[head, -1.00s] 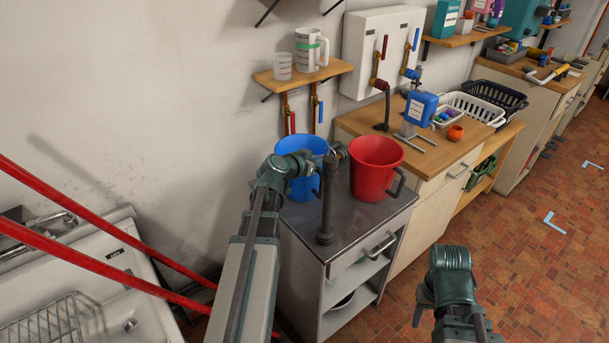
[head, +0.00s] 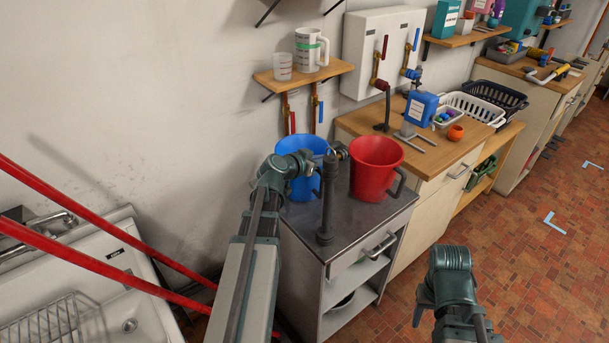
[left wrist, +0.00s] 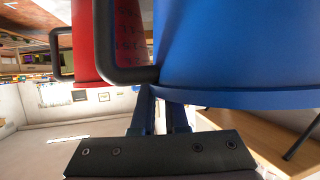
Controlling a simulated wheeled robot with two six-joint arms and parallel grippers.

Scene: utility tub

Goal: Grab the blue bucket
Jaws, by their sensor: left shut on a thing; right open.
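The blue bucket (head: 302,185) stands upright on the grey metal cabinet top, partly hidden behind my left arm. It fills the upper right of the left wrist view (left wrist: 235,50), and its black handle (left wrist: 122,74) shows there. My left gripper (head: 338,156) is shut on that handle, its fingers (left wrist: 162,98) meeting it beside the bucket's rim. In the head view my arm covers most of this grip. My right gripper (head: 421,306) is open and empty, low over the floor at the front right, away from the bucket.
A red bucket (head: 373,170) stands just right of the blue one on the cabinet (head: 358,218). A wall shelf (head: 302,75) with measuring cups hangs above. A white sink (head: 120,265) is at left, with red bars (head: 90,262) crossing before it. The floor at right is clear.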

